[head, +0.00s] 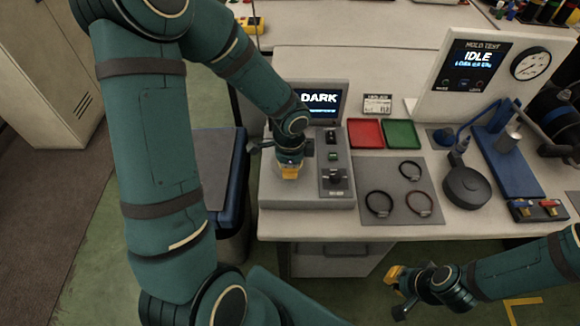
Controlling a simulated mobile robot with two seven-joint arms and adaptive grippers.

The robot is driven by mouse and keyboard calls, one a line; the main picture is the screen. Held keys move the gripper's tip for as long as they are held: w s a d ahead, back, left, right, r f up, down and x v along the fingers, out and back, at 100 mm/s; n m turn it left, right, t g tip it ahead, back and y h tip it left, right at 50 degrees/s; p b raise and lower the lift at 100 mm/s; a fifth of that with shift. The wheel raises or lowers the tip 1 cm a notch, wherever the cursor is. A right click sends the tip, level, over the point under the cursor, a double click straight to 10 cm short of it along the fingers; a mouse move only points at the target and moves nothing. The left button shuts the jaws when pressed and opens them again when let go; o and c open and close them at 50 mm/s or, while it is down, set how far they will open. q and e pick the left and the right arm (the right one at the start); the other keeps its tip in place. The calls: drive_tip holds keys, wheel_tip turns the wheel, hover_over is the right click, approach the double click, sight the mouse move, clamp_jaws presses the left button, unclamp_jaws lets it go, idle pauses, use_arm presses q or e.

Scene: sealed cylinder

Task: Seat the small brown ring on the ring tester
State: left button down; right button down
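Three small rings lie on a grey mat (400,218). The front right one looks brown (419,203); a black ring (379,204) lies left of it and another dark ring (411,170) behind. A grey console (290,197) with a screen reading "DARK" (319,100) stands at the left; I cannot tell if it is the ring tester. My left gripper (290,172) points down over the console's left part; no ring shows in it. My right gripper (394,276) is in front of the bench, away from the rings. Whether either is open is unclear.
Red (366,133) and green (402,134) trays lie behind the mat. A round black device (466,187) and a blue stand (505,164) are to the right. A panel reading "HOLD TEST" and "IDLE" (490,78) stands behind. A blue bin (222,180) is left of the bench.

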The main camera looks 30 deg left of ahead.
idle(0.3)
use_arm(q)
drive_tip(key=c, duration=0.5)
unclamp_jaws()
drive_tip(key=shift+c, duration=0.2)
drive_tip(key=shift+r+p, duration=2.55)
drive_tip(key=shift+r, duration=0.5)
